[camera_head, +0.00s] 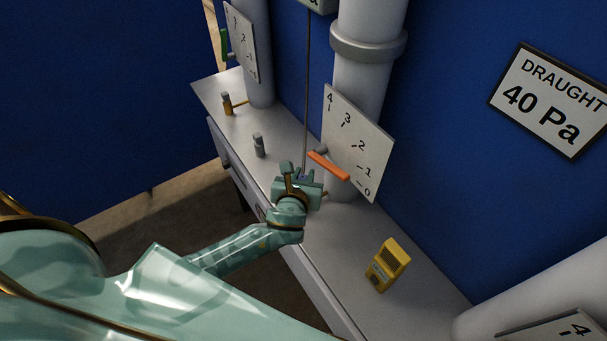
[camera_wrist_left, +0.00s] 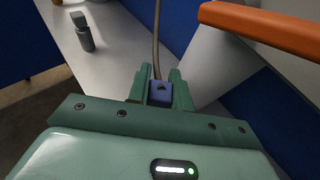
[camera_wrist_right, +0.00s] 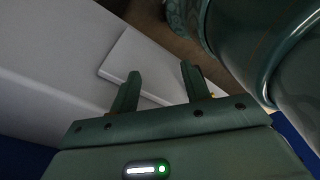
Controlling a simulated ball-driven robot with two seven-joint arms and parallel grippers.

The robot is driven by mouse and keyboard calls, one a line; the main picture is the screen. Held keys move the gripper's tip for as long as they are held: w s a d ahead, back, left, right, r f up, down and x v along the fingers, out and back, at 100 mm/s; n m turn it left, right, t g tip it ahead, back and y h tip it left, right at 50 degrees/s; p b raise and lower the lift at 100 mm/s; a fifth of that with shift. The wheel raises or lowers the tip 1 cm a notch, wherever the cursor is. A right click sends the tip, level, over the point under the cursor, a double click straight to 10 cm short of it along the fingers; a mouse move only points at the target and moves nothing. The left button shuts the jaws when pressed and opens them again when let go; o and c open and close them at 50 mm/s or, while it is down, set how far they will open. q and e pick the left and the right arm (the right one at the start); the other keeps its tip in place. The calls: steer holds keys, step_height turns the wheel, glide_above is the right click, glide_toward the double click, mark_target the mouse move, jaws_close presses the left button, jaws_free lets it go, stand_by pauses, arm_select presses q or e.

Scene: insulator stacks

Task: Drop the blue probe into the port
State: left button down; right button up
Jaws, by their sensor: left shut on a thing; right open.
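The blue probe (camera_wrist_left: 160,92) sits between the fingers of my left gripper (camera_wrist_left: 159,88), with a thin grey cable (camera_wrist_left: 156,40) rising from its top. In the head view my left gripper (camera_head: 298,188) is over the bench beside the middle pipe, close to the orange lever. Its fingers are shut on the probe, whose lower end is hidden. I cannot make out the port for certain; a small grey fitting (camera_head: 259,145) stands upright on the bench, left of the gripper. My right gripper (camera_wrist_right: 161,86) is open and empty near a pale panel, and is out of the head view.
The orange lever (camera_head: 328,165) sticks out before a 0–4 scale plate (camera_head: 357,143) on the middle pipe (camera_head: 360,85). A yellow meter (camera_head: 387,265) stands at the bench's right. A brass fitting (camera_head: 227,104) is farther left. The bench (camera_head: 345,245) is clear between gripper and meter.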

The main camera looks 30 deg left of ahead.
arm_select(q)
steer(key=shift+p, duration=0.35)
steer(key=shift+f+b, duration=2.1)
steer(key=shift+f, duration=0.95)
steer(key=c, duration=1.2)
jaws_free()
steer(key=shift+o, duration=0.2)
steer(key=v, duration=1.6)
steer(key=shift+s, duration=0.15)
steer(key=shift+d, duration=0.15)
